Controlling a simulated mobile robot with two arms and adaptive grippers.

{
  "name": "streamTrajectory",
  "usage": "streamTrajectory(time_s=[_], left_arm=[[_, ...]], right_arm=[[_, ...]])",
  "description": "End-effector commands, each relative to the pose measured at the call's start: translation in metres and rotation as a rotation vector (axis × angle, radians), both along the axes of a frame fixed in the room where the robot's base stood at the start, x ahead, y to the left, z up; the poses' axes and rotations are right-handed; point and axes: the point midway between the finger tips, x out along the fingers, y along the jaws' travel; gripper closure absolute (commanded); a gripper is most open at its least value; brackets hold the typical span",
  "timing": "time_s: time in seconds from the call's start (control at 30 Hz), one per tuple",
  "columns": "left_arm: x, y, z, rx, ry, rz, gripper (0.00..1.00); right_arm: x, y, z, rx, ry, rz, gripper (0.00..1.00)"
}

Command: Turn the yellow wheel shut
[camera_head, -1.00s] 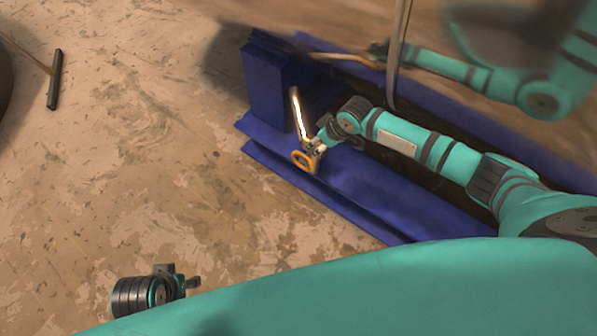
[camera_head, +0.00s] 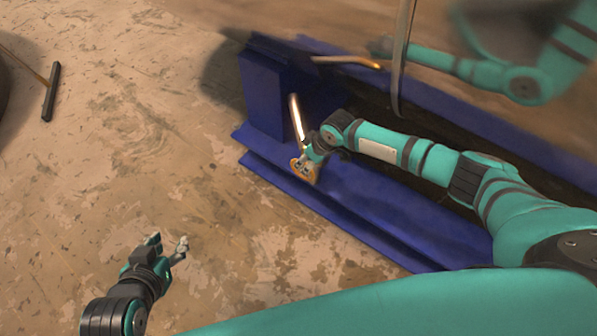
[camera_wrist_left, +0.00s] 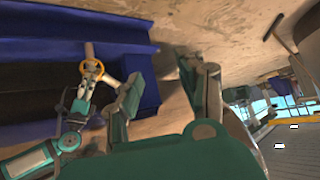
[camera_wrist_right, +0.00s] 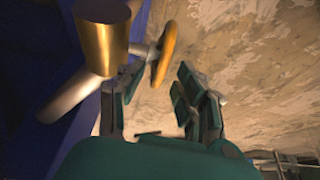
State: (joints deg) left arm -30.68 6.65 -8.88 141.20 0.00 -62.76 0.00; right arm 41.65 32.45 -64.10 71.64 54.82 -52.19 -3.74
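The yellow wheel (camera_head: 299,166) is a small ring at the end of a shiny pipe (camera_head: 296,112) on the blue chamber frame. My right gripper (camera_head: 306,168) is at the wheel and partly covers it. In the right wrist view the wheel (camera_wrist_right: 164,54) appears almost edge-on, and its lower edge reaches toward the gap between the open right fingers (camera_wrist_right: 156,82). Whether a finger touches it I cannot tell. My left gripper (camera_head: 168,246) is open and empty above the floor at the lower left. The left wrist view also shows the wheel (camera_wrist_left: 92,69).
The blue frame (camera_head: 350,195) runs diagonally under my right arm. A brass cylinder (camera_wrist_right: 103,30) and pipes stand close to the right fingers. A reflective wall mirrors my arm at the upper right. The floor around my left gripper is clear.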

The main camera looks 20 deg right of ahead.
Motion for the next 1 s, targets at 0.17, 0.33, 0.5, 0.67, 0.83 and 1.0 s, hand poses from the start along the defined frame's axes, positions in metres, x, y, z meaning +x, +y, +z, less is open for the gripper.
streamTrajectory(time_s=[0.17,0.33,0.5,0.67,0.83,1.0], left_arm=[[0.028,-0.012,0.023,-0.044,-0.194,-0.015,0.6],[0.049,-0.021,0.053,-0.089,-0.383,-0.027,0.6],[0.062,-0.03,0.086,-0.136,-0.577,-0.039,0.6],[0.067,-0.036,0.116,-0.177,-0.742,-0.049,0.6],[0.066,-0.038,0.138,-0.207,-0.857,-0.055,0.6],[0.066,-0.039,0.147,-0.218,-0.903,-0.057,0.6]], right_arm=[[0.006,0.005,-0.02,0.0,0.0,-0.001,0.65],[0.011,0.009,-0.036,0.0,0.0,0.001,0.65],[0.016,0.013,-0.051,0.0,-0.001,-0.001,0.65],[0.02,0.016,-0.063,-0.001,-0.001,0.001,0.65],[0.022,0.017,-0.07,-0.001,-0.001,0.0,0.65],[0.024,0.018,-0.072,0.0,-0.001,0.0,0.65]])
